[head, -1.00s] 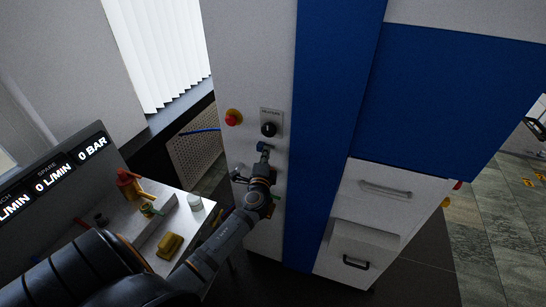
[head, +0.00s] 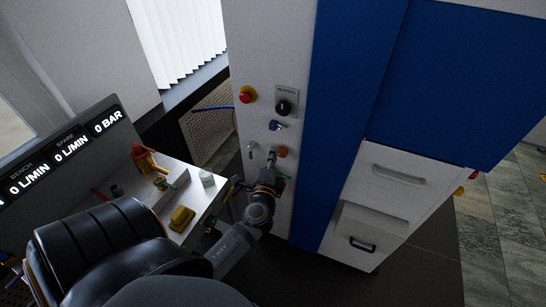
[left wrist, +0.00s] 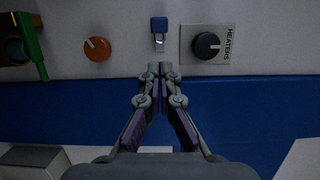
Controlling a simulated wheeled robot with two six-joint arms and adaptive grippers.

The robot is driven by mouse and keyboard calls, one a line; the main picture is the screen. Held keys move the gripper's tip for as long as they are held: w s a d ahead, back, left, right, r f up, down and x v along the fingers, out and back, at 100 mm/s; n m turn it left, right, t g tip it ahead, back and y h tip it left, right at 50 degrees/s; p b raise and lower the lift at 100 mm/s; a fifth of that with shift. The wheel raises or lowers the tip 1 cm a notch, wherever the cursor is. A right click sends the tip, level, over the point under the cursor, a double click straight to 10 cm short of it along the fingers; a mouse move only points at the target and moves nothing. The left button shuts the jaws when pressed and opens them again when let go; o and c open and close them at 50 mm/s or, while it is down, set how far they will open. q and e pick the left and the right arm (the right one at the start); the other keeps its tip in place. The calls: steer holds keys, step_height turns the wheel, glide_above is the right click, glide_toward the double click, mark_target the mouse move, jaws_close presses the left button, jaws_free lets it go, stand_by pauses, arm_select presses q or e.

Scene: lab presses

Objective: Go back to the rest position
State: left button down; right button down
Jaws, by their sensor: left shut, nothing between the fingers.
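My left gripper (head: 271,158) is shut and empty in front of the white press panel (head: 262,68), below the blue padlock-like piece (head: 275,125) and beside the orange knob (head: 282,152). In the left wrist view the gripper's closed fingertips (left wrist: 154,72) point toward the panel, and the blue piece (left wrist: 159,25) sits just beyond them. The black HEATERS knob (left wrist: 207,45) is to their right and the orange knob (left wrist: 97,49) to their left. My right gripper is not in view.
A red emergency button (head: 246,94) is on the panel. Drawers (head: 385,192) are at right. Dark floor (head: 420,262) is free there.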

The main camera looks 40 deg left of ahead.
arm_select(q)
steer(key=shift+s+d, duration=0.2)
steer(key=shift+s, duration=0.3)
steer(key=s+d+f+n+g+h, duration=0.1)
steer(key=s+f+g, duration=0.1)
steer(key=f, duration=0.8)
steer(key=s+f+n+g+h, duration=0.1)
steer(key=s+f+g+h, duration=0.15)
steer(key=f, duration=0.85)
steer(key=s+d+f+n+g+h, duration=0.1)
steer(key=s+f+g, duration=0.15)
steer(key=f, duration=0.75)
steer(key=s+d+f+n+g+h, duration=0.1)
steer(key=s+f+n+g, duration=0.2)
steer(key=s+f, duration=0.8)
steer(key=s+d+f+n+g+h+b, duration=0.1)
steer(key=s+f+n+g, duration=0.3)
steer(key=s+f, duration=0.8)
steer(key=s+d+n+h, duration=0.1)
steer(key=s+n, duration=0.1)
steer(key=s, duration=0.6)
steer(key=shift+d+f+g, duration=0.3)
steer(key=shift+w, duration=0.1)
